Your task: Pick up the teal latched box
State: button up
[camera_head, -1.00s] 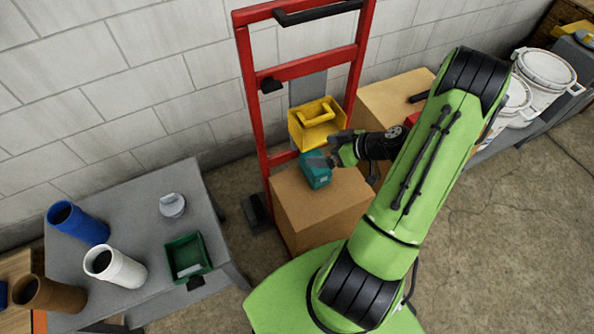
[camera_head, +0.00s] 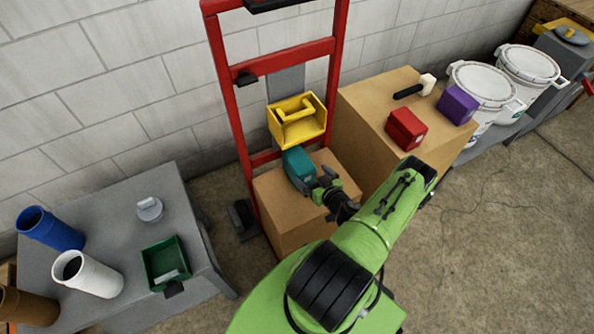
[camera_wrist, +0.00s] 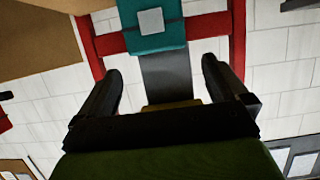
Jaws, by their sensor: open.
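The teal latched box (camera_head: 298,168) sits on top of a cardboard carton (camera_head: 268,196) in front of the red hand truck (camera_head: 224,88). My gripper (camera_head: 318,184) is at the near right side of the box in the head view, and I cannot tell there whether they touch. In the wrist view the teal box (camera_wrist: 150,40) shows at the top, with a pale square on it. My gripper's two fingers (camera_wrist: 161,68) are spread apart there, with nothing between them. The box lies beyond the fingertips.
A yellow bin (camera_head: 312,126) is just behind the teal box. A taller carton (camera_head: 362,112) to the right bears a red box (camera_head: 406,128) and a purple box (camera_head: 458,104). A grey table (camera_head: 120,205) with a green bin (camera_head: 166,262) stands at left.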

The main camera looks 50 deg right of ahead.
aim_at(302, 164)
jog(key=b+x, duration=0.3)
jog(key=x, duration=0.6)
jog(key=shift+s+f, duration=0.15)
jog(key=shift+f, duration=0.05)
jog(key=shift+r, duration=0.15)
jog(key=c, duration=1.1)
jog(key=shift+r, duration=0.1)
jog(key=shift+c, duration=0.2)
